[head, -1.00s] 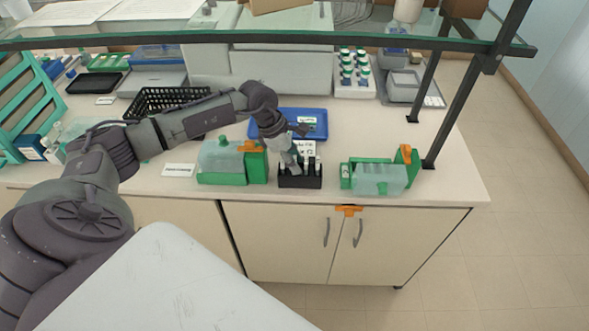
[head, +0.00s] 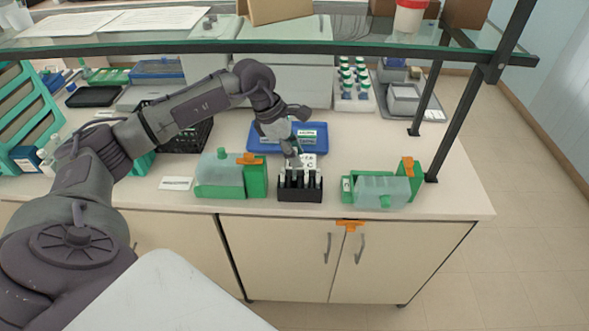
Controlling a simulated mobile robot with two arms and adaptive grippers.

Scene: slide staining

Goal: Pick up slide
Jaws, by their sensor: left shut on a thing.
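My left gripper (head: 293,162) reaches down from the upper left over the small black rack (head: 300,195) near the front edge of the bench. It is shut on a slim thing, likely the slide, too small and covered by the fingers to make out clearly. The rack holds several upright pale-topped pieces in a row. The fingertips are just above and behind the rack's row. A blue tray (head: 262,144) lies behind the gripper, partly hidden by it. My right gripper is not in view.
Green-and-clear boxes with orange clips stand left (head: 219,180) and right (head: 383,190) of the rack. A glass shelf (head: 150,47) with a dark edge spans above the bench. A black basket (head: 187,137) sits behind my arm.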

